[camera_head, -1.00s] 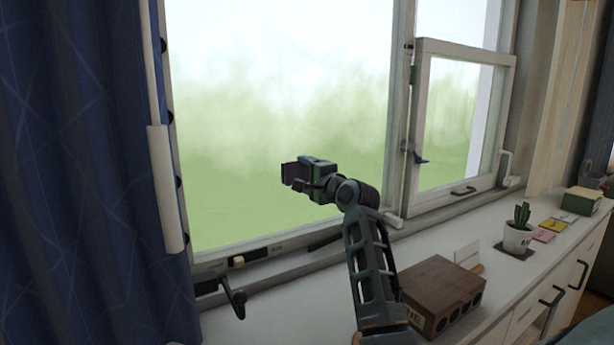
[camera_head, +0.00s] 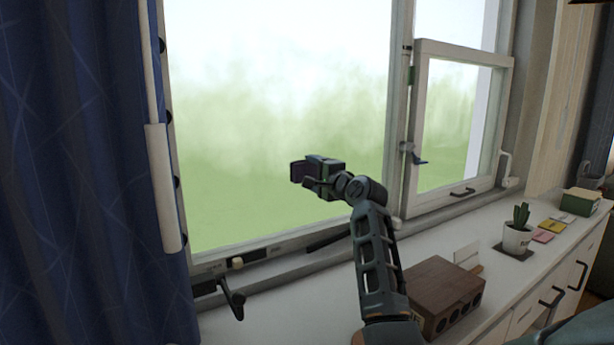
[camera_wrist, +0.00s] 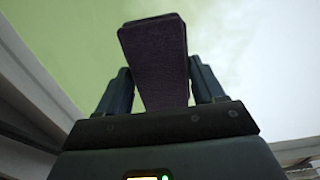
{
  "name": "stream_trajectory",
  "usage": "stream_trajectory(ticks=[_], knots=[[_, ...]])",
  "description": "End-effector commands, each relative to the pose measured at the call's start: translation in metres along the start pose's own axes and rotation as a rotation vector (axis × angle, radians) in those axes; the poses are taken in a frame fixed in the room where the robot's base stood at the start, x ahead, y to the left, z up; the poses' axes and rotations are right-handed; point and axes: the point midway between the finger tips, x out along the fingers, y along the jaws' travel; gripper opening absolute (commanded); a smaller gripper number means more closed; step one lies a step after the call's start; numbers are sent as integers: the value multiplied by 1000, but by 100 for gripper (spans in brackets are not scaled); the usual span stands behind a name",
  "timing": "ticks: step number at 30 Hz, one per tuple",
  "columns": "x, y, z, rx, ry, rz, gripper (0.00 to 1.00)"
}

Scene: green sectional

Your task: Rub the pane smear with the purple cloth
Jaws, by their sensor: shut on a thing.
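The purple cloth (camera_head: 299,172) is a dark, flat pad held in my gripper (camera_head: 308,174) in front of the large window pane (camera_head: 270,110). In the wrist view the cloth (camera_wrist: 158,60) stands out between the two fingers of my gripper (camera_wrist: 160,88), which are shut on it. The pane fills the background there, green at left and pale at right. I cannot tell whether the cloth touches the glass. I cannot make out a distinct smear; the pane looks hazy green and white all over.
A blue curtain (camera_head: 90,170) hangs at the left. A wooden box (camera_head: 443,292), a cactus pot (camera_head: 517,238) and a green box (camera_head: 581,201) stand on the white sill cabinet (camera_head: 480,255). A small casement (camera_head: 455,125) with a handle is at the right. A dark crank (camera_head: 232,298) sticks out below the pane.

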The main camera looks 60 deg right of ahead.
Motion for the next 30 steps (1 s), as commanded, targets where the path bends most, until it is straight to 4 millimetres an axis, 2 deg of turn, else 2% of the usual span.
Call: stream_trajectory(ticks=[4, 11, 25, 26, 30], knots=[[0, 0, -8, 0, 0, 1, 44], [3, -1, -7, 0, -1, -1, 44], [7, -2, 32, 0, -9, 2, 45], [7, -2, 34, 0, -10, 2, 41], [7, 0, 37, 0, -10, 1, 40]])
